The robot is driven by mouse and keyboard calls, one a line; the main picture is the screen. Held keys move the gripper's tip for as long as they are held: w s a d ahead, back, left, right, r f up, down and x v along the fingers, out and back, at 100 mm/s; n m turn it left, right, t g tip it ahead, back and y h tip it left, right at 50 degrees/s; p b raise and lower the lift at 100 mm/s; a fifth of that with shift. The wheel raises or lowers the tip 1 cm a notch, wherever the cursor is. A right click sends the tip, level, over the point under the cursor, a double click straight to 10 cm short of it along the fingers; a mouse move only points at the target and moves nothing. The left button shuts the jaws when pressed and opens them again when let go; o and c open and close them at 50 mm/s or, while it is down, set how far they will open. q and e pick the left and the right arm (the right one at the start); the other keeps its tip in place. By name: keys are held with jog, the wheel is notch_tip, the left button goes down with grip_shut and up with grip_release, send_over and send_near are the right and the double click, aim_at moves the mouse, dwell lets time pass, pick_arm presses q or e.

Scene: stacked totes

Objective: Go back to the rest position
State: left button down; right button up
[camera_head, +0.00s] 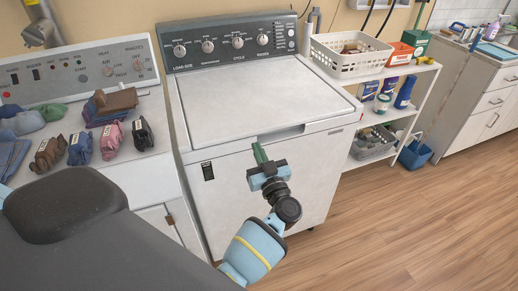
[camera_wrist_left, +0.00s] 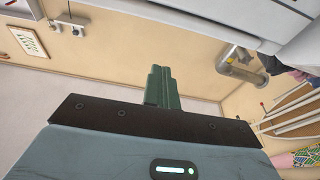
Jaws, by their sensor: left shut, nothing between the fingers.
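My left gripper (camera_head: 259,151) is in front of the washing machine (camera_head: 262,100), near the front edge of its closed lid. Its green fingers are together and point up, with nothing between them. Whether they touch the machine cannot be told. In the left wrist view the fingers (camera_wrist_left: 160,72) also show pressed together and empty, against a beige wall. The blue and yellow arm comes up from the bottom of the head view. My right gripper is not in view.
Folded clothes (camera_head: 109,141) lie on the left-hand machine's top. A white basket (camera_head: 350,66) stands on a shelf unit with bottles and an orange box (camera_head: 399,54). A blue bucket (camera_head: 415,153) is on the floor by the cabinet (camera_head: 490,100). Wooden floor (camera_head: 420,220) at right is clear.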

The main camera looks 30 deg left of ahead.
pick_arm(q)
jog(key=shift+s+d+f, duration=0.1)
jog(key=shift+s+d, duration=0.05)
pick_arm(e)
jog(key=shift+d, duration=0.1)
